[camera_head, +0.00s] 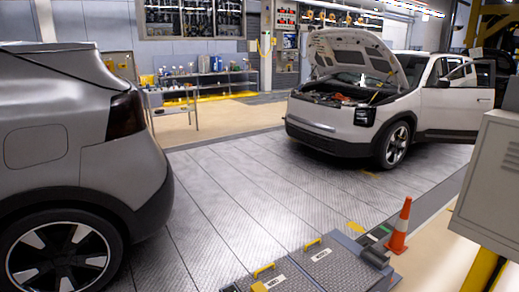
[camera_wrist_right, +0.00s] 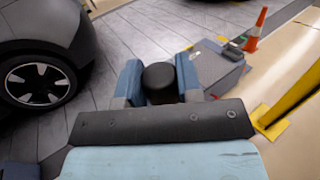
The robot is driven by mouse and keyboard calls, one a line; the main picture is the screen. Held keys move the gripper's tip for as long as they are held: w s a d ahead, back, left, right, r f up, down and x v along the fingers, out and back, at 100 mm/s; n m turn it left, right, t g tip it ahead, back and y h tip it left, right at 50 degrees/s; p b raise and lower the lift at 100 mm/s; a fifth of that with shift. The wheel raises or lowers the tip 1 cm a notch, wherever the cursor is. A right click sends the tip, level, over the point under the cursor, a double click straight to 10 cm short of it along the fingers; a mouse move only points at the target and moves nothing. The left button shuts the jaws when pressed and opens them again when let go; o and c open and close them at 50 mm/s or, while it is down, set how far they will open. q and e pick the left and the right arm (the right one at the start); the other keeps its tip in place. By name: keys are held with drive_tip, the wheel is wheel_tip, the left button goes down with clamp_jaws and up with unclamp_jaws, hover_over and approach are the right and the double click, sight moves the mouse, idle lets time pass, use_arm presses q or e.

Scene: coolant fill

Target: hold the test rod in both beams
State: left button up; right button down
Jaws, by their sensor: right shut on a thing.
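In the right wrist view my right gripper (camera_wrist_right: 160,76) has a blue-grey finger on each side of a dark, round-topped thing. It is shut on this thing, which looks like the test rod (camera_wrist_right: 160,84) seen nearly end-on. The rod's length is hidden by the angle and the gripper body. I cannot make out any beams in either view. Neither gripper shows in the head view, and my left gripper is not in view.
A floor unit (camera_head: 318,266) with yellow handles lies at the bottom, beside an orange cone (camera_head: 399,228). A silver car (camera_head: 70,130) stands left, a white car (camera_head: 345,112) with raised hood behind. A grey cabinet (camera_head: 490,190) is at right. The plated floor (camera_head: 235,190) between is clear.

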drive_tip(key=s+r+p, duration=0.3)
drive_tip(key=r+p, duration=0.2)
drive_tip(key=r, duration=0.1)
drive_tip(key=shift+s+d+r+p, duration=0.15)
drive_tip(key=shift+d+r+p, duration=0.05)
drive_tip(key=shift+r+p, duration=0.15)
